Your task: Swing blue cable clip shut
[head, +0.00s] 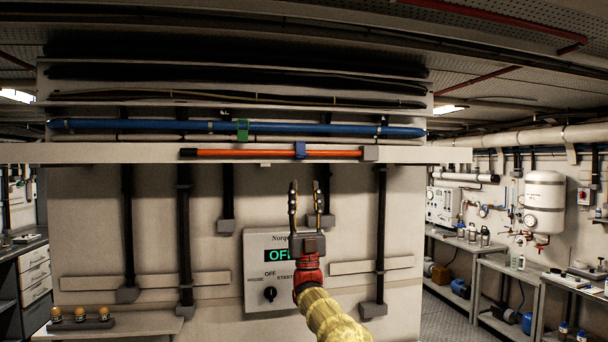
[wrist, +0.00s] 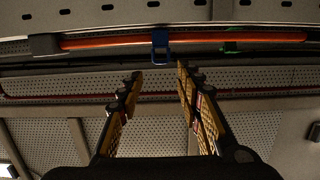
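The blue cable clip (head: 300,150) sits around the orange cable (head: 240,153) on the pale ledge, right of the cable's middle in the head view. In the wrist view the blue clip (wrist: 160,46) shows as a small square blue frame reaching below the orange cable (wrist: 110,42). I cannot tell whether its latch is open. My gripper (head: 305,188) points up below the ledge, just under and slightly right of the clip. In the wrist view my gripper (wrist: 160,75) has its two fingers apart, with nothing between them. The clip lies beyond the fingertips, apart from them.
A green clip (head: 242,130) sits on the thick blue pipe (head: 150,127) above the ledge (head: 100,153). Dark vertical struts (head: 382,230) and a control panel (head: 270,293) reading OFF are on the wall behind my arm.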

